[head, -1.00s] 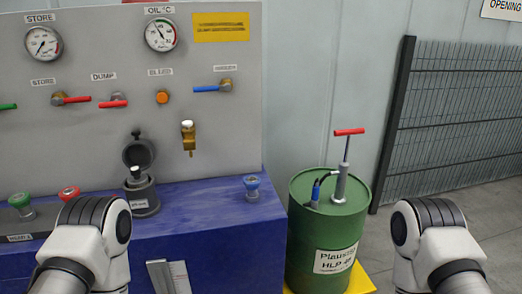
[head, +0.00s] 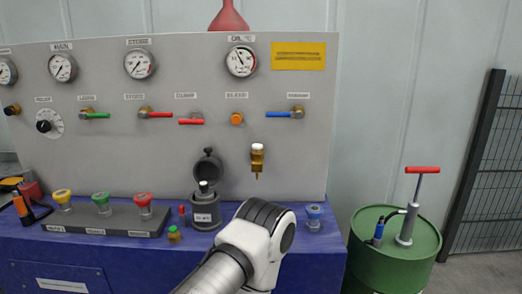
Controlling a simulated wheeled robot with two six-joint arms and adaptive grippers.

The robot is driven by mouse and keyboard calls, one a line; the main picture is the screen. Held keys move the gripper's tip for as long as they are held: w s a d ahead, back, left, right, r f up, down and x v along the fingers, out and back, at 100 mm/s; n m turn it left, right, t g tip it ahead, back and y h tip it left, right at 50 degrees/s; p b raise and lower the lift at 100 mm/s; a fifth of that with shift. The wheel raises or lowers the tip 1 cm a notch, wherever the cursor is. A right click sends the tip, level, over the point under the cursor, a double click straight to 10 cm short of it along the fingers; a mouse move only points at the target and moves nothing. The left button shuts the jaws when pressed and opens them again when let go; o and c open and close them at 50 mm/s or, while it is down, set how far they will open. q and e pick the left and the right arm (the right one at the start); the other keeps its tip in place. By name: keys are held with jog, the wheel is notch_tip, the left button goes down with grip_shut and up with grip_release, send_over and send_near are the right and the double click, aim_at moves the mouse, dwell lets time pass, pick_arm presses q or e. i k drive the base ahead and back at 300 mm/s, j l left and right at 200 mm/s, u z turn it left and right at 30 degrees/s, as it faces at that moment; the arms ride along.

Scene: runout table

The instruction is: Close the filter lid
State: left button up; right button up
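The filter (head: 206,211) is a dark grey cylinder with a white label, standing on the blue bench in front of the grey panel. Its round black lid (head: 208,170) stands open, tilted up at the back of the cylinder. A small pale piece (head: 203,187) shows at the filter's mouth. A white and black link of one of my arms is in the lower middle, to the right of the filter and in front of it. Neither of my grippers shows in the head view.
Yellow, green and red knobs stand on a grey strip (head: 108,220) left of the filter. A small red-topped item (head: 182,214) and a green knob (head: 174,234) stand close beside it. A green drum (head: 392,270) with a pump stands further right.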

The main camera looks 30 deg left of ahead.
aim_at(210, 168)
jog(key=k+j+z, duration=0.1)
jog(key=j+z, duration=0.25)
jog(key=k+j+z, duration=0.15)
jog(key=j+z, duration=0.15)
jog(key=j, duration=0.15)
jog(key=k+j+z, duration=0.15)
jog(key=j+z, duration=0.2)
jog(key=k+j+z, duration=0.2)
jog(key=z, duration=0.15)
jog(key=j, duration=0.1)
